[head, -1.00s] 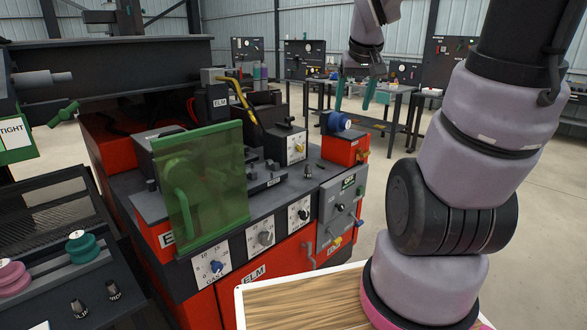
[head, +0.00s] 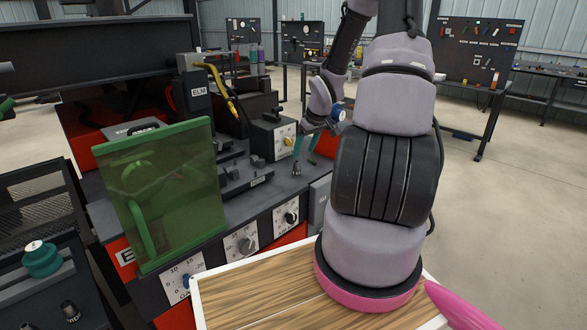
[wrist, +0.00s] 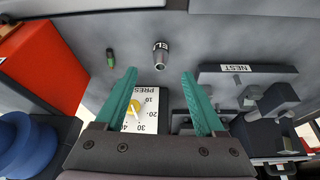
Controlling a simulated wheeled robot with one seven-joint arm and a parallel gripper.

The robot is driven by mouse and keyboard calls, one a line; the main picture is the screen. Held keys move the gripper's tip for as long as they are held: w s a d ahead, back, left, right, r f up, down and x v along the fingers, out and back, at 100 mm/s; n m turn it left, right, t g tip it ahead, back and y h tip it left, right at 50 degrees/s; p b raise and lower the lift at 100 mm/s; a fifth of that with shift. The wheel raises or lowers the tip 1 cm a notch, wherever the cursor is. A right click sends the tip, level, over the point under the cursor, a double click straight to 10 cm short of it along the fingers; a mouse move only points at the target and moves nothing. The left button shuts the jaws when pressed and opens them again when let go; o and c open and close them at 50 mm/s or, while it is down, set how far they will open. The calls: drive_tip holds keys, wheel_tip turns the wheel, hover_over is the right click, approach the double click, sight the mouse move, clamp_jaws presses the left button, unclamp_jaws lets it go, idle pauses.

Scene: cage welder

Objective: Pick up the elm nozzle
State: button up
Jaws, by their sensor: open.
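The elm nozzle (head: 296,168) is a small grey metal piece standing on the dark top of the welder, near its right front edge. In the wrist view the nozzle (wrist: 160,58) shows a label that reads in part "EL" and lies just beyond the fingertips, centred between them. My gripper (head: 302,152) is open, with teal fingers just above and behind the nozzle. In the wrist view my gripper (wrist: 159,74) has nothing between its fingertips. I cannot tell the exact gap to the nozzle.
A box with a PRES dial (head: 274,136) stands close behind the nozzle. A NEST-labelled fixture (wrist: 247,68) is to its right in the wrist view, and a small green piece (wrist: 110,58) is to its left. A green translucent shield (head: 165,195) stands at the front left.

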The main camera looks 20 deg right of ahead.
sight(299, 165)
drive_tip(key=x, duration=0.9)
drive_tip(key=shift+s, duration=0.15)
clamp_jaws()
